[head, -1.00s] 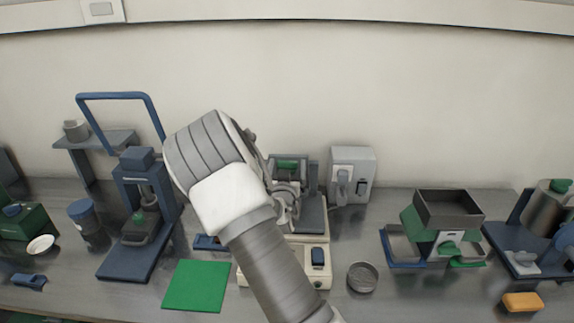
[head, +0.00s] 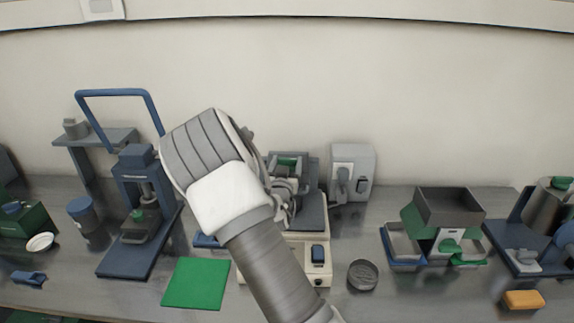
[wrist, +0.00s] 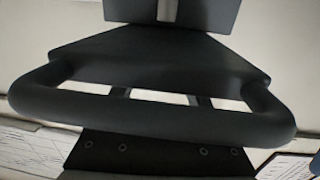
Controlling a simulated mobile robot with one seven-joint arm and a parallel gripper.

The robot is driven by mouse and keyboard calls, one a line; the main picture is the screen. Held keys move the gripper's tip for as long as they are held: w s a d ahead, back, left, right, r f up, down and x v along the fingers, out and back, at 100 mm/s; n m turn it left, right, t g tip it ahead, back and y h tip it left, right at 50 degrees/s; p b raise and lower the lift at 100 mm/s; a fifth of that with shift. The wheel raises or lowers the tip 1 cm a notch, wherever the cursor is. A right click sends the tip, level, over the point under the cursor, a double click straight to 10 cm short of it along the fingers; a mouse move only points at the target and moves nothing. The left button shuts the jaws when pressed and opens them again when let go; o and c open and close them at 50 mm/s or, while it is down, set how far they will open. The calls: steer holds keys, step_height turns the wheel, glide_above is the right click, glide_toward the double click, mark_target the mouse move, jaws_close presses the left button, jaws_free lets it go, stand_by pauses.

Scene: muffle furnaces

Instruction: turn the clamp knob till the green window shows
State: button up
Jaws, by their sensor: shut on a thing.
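The clamp device stands at the middle of the bench in the head view, with a cream base (head: 318,262) and a dark grey upper block (head: 313,205). A small green patch (head: 287,161) shows near the top of the block; I cannot tell whether it is the window. My gripper (head: 288,188) is at the front of the block, shut on what appears to be the clamp knob. My arm and the fingers hide the knob's outline. In the wrist view a dark curved bar (wrist: 150,112) fills the middle, and no knob can be made out there.
A grey switch box (head: 352,172) stands against the wall close right of the device. A round grey dish (head: 363,275) lies front right. A green mat (head: 196,284) and a blue press (head: 133,262) are on the left. A hopper (head: 449,208) stands farther right.

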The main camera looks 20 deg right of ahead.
steer(key=shift+w+a+m+g+h+b, duration=0.1)
steer(key=shift+m+g+h+b, duration=0.6)
steer(key=shift+h, duration=0.4)
steer(key=shift+a+r+m+g+h, duration=0.1)
steer(key=shift+m+g+h, duration=0.7)
steer(key=shift+m+h, duration=0.25)
steer(key=o, duration=1.3)
steer(key=v, duration=1.7)
steer(key=shift+a+b, duration=0.2)
steer(key=shift+b, duration=0.2)
